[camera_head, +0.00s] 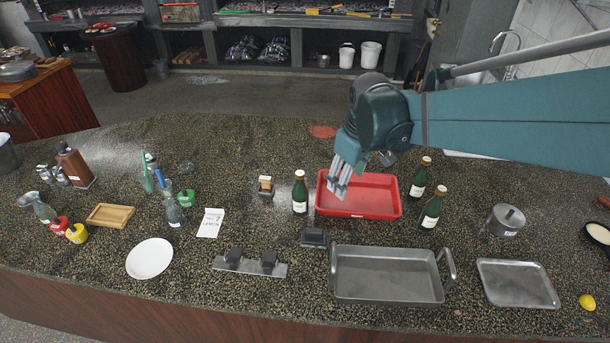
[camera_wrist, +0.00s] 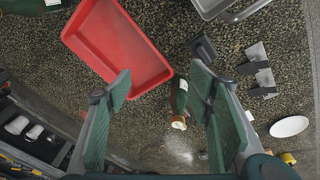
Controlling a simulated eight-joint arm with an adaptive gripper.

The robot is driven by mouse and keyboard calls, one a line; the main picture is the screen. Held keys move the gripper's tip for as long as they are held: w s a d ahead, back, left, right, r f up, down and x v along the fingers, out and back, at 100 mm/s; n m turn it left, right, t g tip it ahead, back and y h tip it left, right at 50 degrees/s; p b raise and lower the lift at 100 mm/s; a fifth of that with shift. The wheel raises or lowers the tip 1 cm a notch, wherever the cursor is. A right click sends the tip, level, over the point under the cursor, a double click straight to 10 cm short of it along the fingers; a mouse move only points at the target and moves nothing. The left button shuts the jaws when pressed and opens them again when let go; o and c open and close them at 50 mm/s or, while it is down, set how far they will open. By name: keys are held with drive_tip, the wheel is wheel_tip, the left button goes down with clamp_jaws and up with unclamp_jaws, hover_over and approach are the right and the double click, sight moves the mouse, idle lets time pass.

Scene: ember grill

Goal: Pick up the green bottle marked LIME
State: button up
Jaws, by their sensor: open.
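Three green bottles stand on the speckled counter. One bottle (camera_head: 300,195) is just left of the red tray; the other two, a rear bottle (camera_head: 419,180) and a front bottle (camera_head: 431,209), are at its right. Their labels are too small to read, so I cannot tell which is LIME. My gripper (camera_head: 341,182) is open and empty above the left part of the red tray, pointing down. In the wrist view, the bottle left of the tray (camera_wrist: 179,100) shows between my open fingers (camera_wrist: 162,82), nearer the right finger and not gripped.
The red tray (camera_head: 358,213) lies below my gripper, its wall close to the left bottle. A grey metal pan (camera_head: 388,295) is in front. A small dark block (camera_head: 313,238) and a small holder (camera_head: 265,187) flank the left bottle. Counter behind the bottle is clear.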

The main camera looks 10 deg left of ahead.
sight(300, 183)
drive_tip(key=w+a+f+n+p, duration=0.1)
drive_tip(key=w+a+f, duration=0.1)
drive_tip(key=a, duration=0.2)
drive_tip(key=w+a+f+n+g+p, duration=0.1)
drive_tip(key=w+a+f+n+p, duration=0.1)
drive_tip(key=a, duration=0.3)
drive_tip(key=w+a+f+n+g+p, duration=0.1)
drive_tip(key=w+a+f+n, duration=0.1)
drive_tip(key=a, duration=0.3)
drive_tip(key=shift+w+a+f+h+p, duration=0.15)
drive_tip(key=shift+w+f+h+p, duration=0.25)
drive_tip(key=shift+w+f, duration=0.4)
drive_tip(key=shift+a+f+n, duration=0.2)
drive_tip(key=shift+f+n, duration=0.05)
drive_tip(key=shift+n, duration=0.05)
drive_tip(key=shift+f, duration=1.3)
drive_tip(key=shift+f, duration=0.15)
drive_tip(key=shift+s+f, duration=0.1)
drive_tip(key=shift+f, duration=2.35)
